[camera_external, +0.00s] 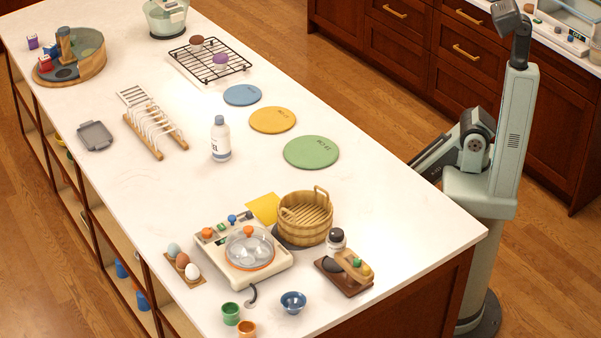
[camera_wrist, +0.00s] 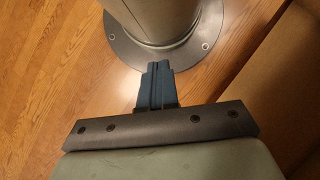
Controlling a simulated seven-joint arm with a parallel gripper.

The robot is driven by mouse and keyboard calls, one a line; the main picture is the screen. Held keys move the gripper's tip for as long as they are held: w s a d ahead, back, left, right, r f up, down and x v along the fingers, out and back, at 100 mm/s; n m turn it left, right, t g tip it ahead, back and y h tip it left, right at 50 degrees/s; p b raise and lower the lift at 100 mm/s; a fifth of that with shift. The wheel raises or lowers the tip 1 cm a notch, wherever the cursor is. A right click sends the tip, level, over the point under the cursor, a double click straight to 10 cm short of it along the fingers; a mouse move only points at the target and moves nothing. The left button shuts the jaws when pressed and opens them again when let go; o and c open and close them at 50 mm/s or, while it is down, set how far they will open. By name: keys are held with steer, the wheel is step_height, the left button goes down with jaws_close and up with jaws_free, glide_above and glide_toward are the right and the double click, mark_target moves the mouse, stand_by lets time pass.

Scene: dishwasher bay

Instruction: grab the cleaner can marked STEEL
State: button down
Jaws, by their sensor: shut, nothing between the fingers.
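No can with a readable STEEL mark shows in either view. A white bottle (camera_external: 220,140) with a dark-marked label stands upright near the middle of the counter; its lettering is too small to read. My gripper (camera_wrist: 157,82) shows in the wrist view with its dark blue fingers together and nothing between them. It points down over the wooden floor near my own base, away from the counter top. In the external view my arm is folded at the counter's right side, and the fingers cannot be made out.
The white counter (camera_external: 370,220) has free room right of the bottle. Around the bottle are a dish rack (camera_external: 155,132) and blue (camera_external: 242,95), yellow (camera_external: 272,119) and green (camera_external: 311,152) discs. A cooker (camera_external: 243,258) and wooden tub (camera_external: 304,218) stand in front.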

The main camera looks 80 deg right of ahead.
steer(key=c, duration=1.9)
jaws_free()
steer(key=o, duration=1.9)
steer(key=shift+c, duration=0.2)
